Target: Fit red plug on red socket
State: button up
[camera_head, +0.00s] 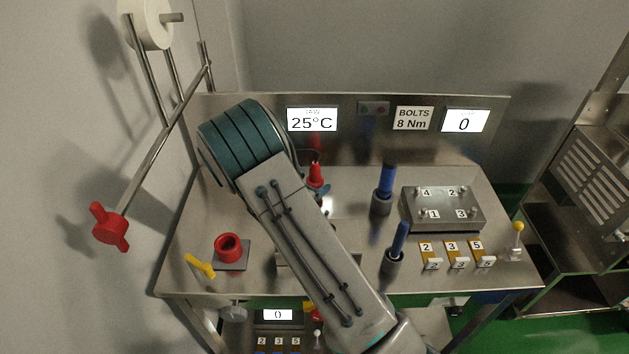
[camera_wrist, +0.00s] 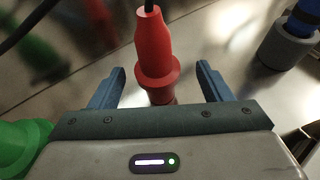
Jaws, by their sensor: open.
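The red plug (camera_head: 316,176) stands upright on the metal bench, near the back panel, with a dark cable at its top. In the wrist view the red plug (camera_wrist: 157,55) lies between the two blue fingers of my gripper (camera_wrist: 161,72), which are open with a gap on each side. I see no contact. The red socket (camera_head: 229,244) is a round red ring on a grey plate at the bench's front left.
Two blue handles in grey holders (camera_head: 381,203) (camera_head: 394,261) stand right of my arm. A numbered metal block (camera_head: 443,209) and yellow-and-white numbered pieces (camera_head: 452,254) are at the right. A green object (camera_wrist: 20,148) is close to my gripper's left. A yellow lever (camera_head: 200,266) lies beside the red socket.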

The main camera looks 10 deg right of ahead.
aim_at(317, 178)
jog(key=p+x, duration=0.1)
jog(key=x, duration=0.3)
jog(key=shift+w+f, duration=0.1)
jog(key=shift+w, duration=0.15)
jog(key=c, duration=1.1)
jog(key=shift+c, duration=0.2)
